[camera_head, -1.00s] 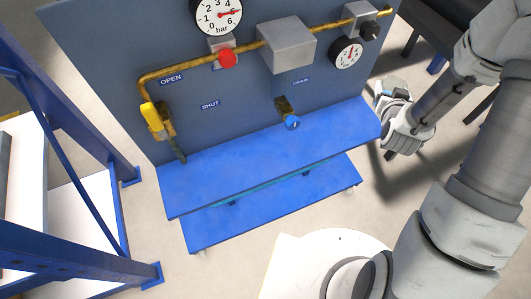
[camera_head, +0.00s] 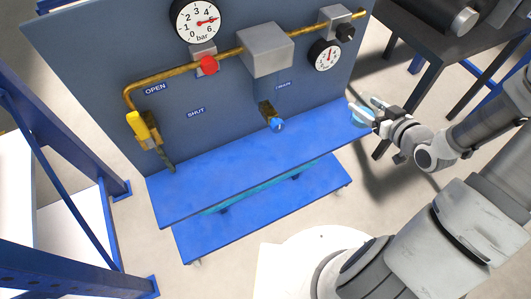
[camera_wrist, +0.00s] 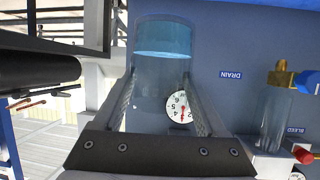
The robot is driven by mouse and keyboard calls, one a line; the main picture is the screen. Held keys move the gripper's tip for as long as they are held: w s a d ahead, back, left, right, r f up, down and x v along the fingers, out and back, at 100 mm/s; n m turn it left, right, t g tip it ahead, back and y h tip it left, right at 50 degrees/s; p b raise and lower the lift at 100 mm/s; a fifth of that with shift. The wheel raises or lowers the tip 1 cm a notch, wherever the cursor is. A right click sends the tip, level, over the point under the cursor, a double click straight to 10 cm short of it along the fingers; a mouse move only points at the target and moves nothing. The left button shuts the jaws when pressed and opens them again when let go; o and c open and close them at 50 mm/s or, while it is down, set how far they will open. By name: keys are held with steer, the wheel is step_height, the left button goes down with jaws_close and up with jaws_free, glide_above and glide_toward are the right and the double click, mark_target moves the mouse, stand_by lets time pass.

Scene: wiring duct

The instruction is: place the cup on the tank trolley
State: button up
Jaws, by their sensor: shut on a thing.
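The cup (camera_wrist: 163,72) is clear and bluish, with a bluer band at one end. In the wrist view it is between the two fingers of my gripper (camera_wrist: 160,105), and a gauge shows through or behind it. In the head view my gripper (camera_head: 368,111) is at the right end of a blue upper shelf, and a small teal part of the cup (camera_head: 356,118) shows by the fingertips. I cannot tell whether the cup touches the shelf. The blue two-level trolley (camera_head: 250,172) stands below the panel; I take it for the tank trolley. Its upper shelf looks bare.
A grey-blue panel (camera_head: 90,60) rises behind the shelf, with brass pipe, gauges and a yellow-handled valve (camera_head: 140,128). A blue drain valve (camera_head: 275,122) juts over the shelf. Blue racking (camera_head: 70,262) stands at the left, a dark table (camera_head: 430,30) at the back right.

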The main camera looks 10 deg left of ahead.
steer(key=shift+n+g+y, duration=0.4)
steer(key=shift+n+y, duration=0.4)
steer(key=shift+w+a+f+b, duration=0.85)
steer(key=shift+a+f+b, duration=0.2)
steer(key=shift+f, duration=0.8)
steer(key=shift+w+a+f+b, duration=0.8)
steer(key=shift+a+f+b, duration=0.25)
steer(key=shift+f, duration=0.85)
steer(key=shift+w+a+f+b, duration=0.85)
steer(key=shift+a+f+b, duration=0.2)
steer(key=shift+f, duration=0.8)
steer(key=shift+f, duration=0.2)
steer(key=o, duration=1.3)
steer(key=shift+r, duration=0.1)
